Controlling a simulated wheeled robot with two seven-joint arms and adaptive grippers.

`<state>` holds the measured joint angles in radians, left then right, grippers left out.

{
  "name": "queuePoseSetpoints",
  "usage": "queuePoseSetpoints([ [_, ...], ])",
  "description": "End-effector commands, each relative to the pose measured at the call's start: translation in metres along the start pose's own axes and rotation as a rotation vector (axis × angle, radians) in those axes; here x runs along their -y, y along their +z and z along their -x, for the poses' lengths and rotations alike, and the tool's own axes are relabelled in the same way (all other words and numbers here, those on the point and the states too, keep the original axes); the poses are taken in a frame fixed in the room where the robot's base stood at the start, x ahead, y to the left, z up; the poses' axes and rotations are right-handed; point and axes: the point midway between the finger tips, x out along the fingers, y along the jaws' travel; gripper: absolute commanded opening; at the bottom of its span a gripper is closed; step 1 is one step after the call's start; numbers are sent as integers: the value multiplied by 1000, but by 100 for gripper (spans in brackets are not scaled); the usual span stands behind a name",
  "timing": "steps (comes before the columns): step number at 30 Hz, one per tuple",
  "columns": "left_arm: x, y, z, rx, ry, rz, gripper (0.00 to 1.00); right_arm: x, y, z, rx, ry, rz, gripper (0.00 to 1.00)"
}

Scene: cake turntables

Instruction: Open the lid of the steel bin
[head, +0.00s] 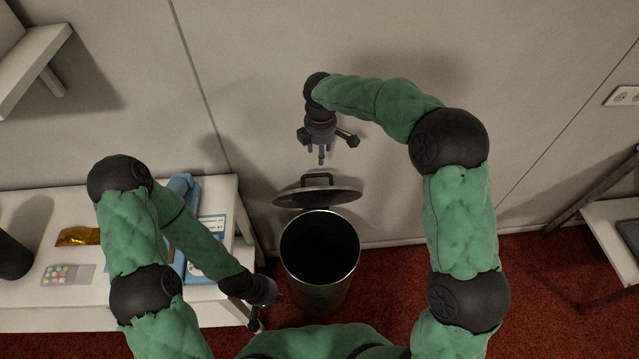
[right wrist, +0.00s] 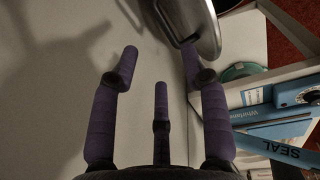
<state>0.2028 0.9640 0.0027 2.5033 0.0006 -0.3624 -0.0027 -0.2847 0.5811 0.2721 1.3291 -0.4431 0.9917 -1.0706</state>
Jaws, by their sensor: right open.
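The steel bin (head: 320,285) stands on the red floor by the wall, its round mouth dark and uncovered in the head view. Its lid (head: 335,197) is raised at the back edge, tilted toward the wall, with a dark handle (head: 317,180) at its far side. My right gripper (head: 322,152) is open and empty just above and behind the lid, near the wall. In the right wrist view the lid (right wrist: 203,30) shows close beside one fingertip; contact cannot be told. My left gripper (head: 266,308) hangs low left of the bin, its fingers too dark to read.
A white table (head: 215,305) on the left bears a blue box (head: 183,187), a gold packet (head: 78,237) and a tray of coloured dots (head: 68,274). The wall is close behind the bin. Another table (head: 610,215) stands at the right; red floor between is clear.

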Motion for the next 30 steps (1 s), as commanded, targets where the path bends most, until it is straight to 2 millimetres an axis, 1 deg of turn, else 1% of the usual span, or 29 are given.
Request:
queuePoseSetpoints([
  [1,4,-1,-12,-1,0,0,0,0,0,-5,-1,17,0,46],
  [3,6,-1,-17,-1,0,0,0,0,1,-5,-2,32,0,46],
  [8,8,-1,-22,-1,0,0,0,0,2,-5,-2,51,0,46],
  [11,8,-1,-24,-1,0,0,0,-1,2,-10,-1,52,0,46],
  [14,10,-2,-27,-1,0,0,0,-1,2,-22,-1,50,0,46],
  [21,15,-2,-41,-1,0,0,0,-3,2,-66,-1,48,0,46],
  [24,16,-2,-46,-1,0,0,0,-4,2,-82,-2,50,0,46],
  [27,18,-2,-50,-1,0,0,0,-5,2,-95,-1,50,0,46],
  [30,19,-2,-52,-1,0,0,0,-6,2,-104,-1,51,0,46],
])
